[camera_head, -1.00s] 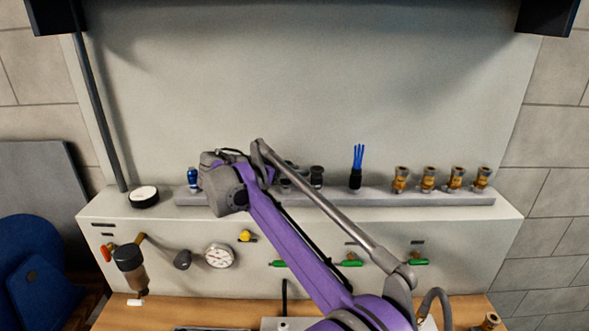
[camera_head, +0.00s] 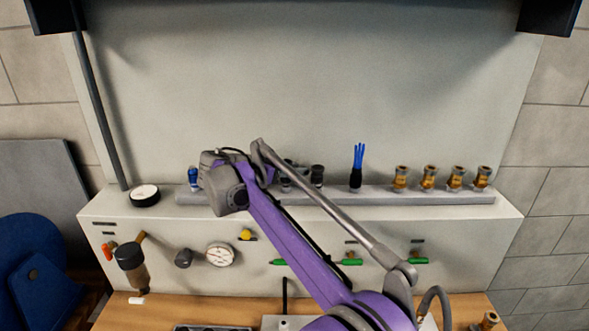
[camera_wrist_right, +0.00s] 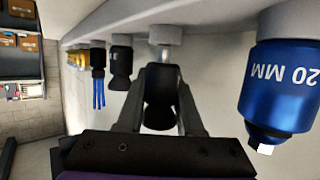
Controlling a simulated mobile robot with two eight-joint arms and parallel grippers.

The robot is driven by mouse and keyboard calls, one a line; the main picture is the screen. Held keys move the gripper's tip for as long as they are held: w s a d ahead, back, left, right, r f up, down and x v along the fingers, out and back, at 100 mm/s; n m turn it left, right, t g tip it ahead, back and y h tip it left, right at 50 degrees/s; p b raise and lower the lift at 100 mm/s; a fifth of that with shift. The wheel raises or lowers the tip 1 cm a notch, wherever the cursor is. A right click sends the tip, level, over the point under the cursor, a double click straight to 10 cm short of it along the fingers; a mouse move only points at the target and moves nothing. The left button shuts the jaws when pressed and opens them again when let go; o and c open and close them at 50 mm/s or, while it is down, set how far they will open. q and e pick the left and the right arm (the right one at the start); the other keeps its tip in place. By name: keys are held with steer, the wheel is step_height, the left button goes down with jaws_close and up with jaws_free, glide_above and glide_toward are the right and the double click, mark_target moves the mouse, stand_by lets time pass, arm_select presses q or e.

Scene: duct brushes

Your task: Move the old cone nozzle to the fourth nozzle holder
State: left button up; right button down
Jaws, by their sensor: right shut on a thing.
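My right gripper (camera_wrist_right: 160,100) is shut on a black nozzle (camera_wrist_right: 160,88) with a tapered body, which I take for the old cone nozzle. In the wrist view the nozzle is in line with a pale peg on the holder rail (camera_wrist_right: 205,12); I cannot tell whether they touch. A blue nozzle marked 20 MM (camera_wrist_right: 285,85) is to the right of it, and another black nozzle (camera_wrist_right: 121,62) is to the left. In the head view my right wrist hides the fingertips and the held nozzle in front of the rail (camera_head: 380,198). My left gripper is not in view.
Along the rail stand the blue nozzle (camera_head: 193,177), a black nozzle (camera_head: 317,175), a blue-bristled brush (camera_head: 357,168) and several brass fittings (camera_head: 428,177). A round gauge (camera_head: 220,254) and green valves (camera_head: 418,260) sit on the panel below. The wall above is clear.

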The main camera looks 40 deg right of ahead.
stand_by(0.4)
steer(key=shift+p, duration=0.45)
stand_by(0.6)
steer(key=shift+f+b, duration=0.3)
steer(key=shift+f, duration=0.55)
stand_by(0.4)
steer(key=shift+c, duration=2.4)
jaws_free()
steer(key=shift+s+f, duration=0.1)
